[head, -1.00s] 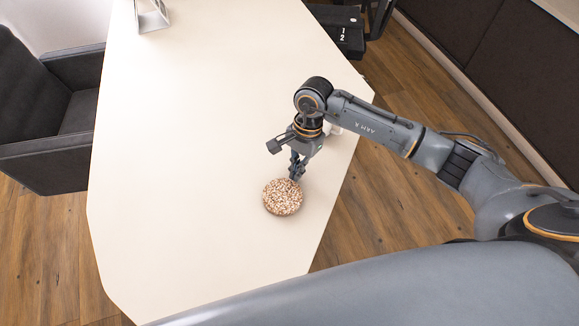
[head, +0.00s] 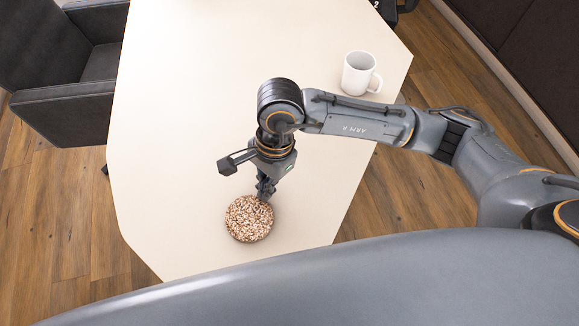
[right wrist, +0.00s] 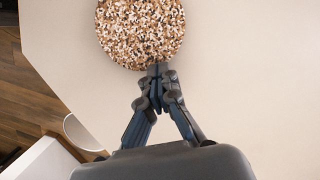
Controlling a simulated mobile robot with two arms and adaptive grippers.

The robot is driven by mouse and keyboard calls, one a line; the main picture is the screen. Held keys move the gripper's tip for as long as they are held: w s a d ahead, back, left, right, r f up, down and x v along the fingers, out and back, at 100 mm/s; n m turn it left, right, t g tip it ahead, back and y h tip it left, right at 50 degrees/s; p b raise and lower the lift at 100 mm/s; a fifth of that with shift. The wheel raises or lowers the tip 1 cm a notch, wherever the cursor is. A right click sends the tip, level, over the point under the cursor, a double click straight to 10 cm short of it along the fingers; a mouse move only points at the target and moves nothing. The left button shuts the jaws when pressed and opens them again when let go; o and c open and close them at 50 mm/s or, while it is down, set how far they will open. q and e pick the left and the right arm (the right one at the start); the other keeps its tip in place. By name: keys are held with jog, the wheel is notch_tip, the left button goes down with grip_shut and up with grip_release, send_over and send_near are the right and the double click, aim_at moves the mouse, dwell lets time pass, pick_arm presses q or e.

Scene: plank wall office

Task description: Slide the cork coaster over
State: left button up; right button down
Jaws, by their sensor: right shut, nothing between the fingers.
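The cork coaster (head: 249,219), round and speckled brown and white, lies flat on the pale table near its front end. My right gripper (head: 264,195) is shut and empty, its fingertips low at the coaster's far right edge. In the right wrist view the coaster (right wrist: 140,32) is at the top and the closed fingertips (right wrist: 158,72) meet or nearly meet its rim; exact contact is hard to tell. My left gripper is not in view.
The pale table (head: 180,130) is mostly clear around the coaster. A white mug (head: 360,73) stands near the table's right edge, behind my right arm. A dark grey armchair (head: 65,75) is at the left.

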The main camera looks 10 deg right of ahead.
jog(key=shift+s+a+f, duration=0.25)
jog(key=shift+s+a, duration=0.55)
jog(key=shift+a, duration=0.2)
jog(key=shift+s, duration=0.15)
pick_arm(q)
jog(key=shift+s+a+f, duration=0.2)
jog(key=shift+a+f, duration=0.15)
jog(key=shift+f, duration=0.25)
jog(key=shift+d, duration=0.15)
pick_arm(e)
jog(key=v, duration=1.2)
jog(key=shift+r, duration=0.2)
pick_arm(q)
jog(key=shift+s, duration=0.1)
